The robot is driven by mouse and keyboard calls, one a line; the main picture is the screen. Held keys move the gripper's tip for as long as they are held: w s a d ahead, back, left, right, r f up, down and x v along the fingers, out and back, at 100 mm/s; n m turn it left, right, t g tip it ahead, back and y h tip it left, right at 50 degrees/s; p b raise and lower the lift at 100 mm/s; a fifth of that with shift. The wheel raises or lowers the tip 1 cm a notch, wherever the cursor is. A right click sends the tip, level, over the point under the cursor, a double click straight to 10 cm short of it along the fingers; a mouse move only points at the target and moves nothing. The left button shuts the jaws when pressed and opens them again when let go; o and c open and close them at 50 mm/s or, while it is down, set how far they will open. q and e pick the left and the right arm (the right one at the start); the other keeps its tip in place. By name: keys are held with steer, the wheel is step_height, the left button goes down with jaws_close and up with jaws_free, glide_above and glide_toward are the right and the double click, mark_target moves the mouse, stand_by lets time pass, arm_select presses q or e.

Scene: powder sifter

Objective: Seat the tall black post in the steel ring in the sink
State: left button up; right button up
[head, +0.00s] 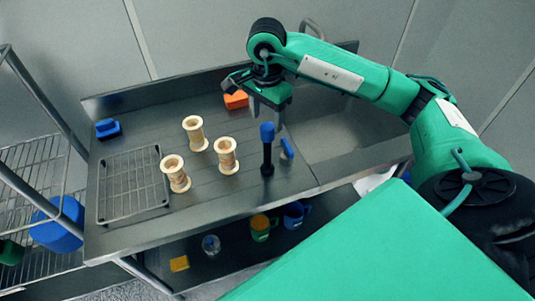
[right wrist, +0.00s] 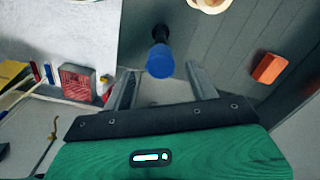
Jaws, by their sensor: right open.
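The tall black post (head: 267,158) with a blue top stands upright on the steel counter, left of the sink. My right gripper (head: 266,113) is open above and just behind the post in the head view. In the right wrist view the blue top (right wrist: 160,62) lies ahead of the gap between the open fingers (right wrist: 163,82), with nothing held. The sink basin (head: 345,132) is to the right, partly covered by my right arm. I cannot make out the steel ring in it. My left gripper is not in view.
Several wooden spools (head: 194,133) stand left of the post. An orange block (head: 236,100) lies behind, also in the right wrist view (right wrist: 269,68). A small blue item (head: 286,148) is close right of the post. A wire rack (head: 132,183) lies at the counter's left.

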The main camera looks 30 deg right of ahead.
mark_target(267, 126)
steer(key=shift+f, duration=0.55)
steer(key=shift+f+p, duration=0.55)
steer(key=shift+p, duration=0.05)
step_height(267, 126, down, 3)
steer(key=shift+d+f+p, duration=0.1)
steer(key=shift+d+p, duration=0.05)
steer(key=shift+p, duration=0.65)
steer(key=shift+f, duration=0.45)
jaws_close()
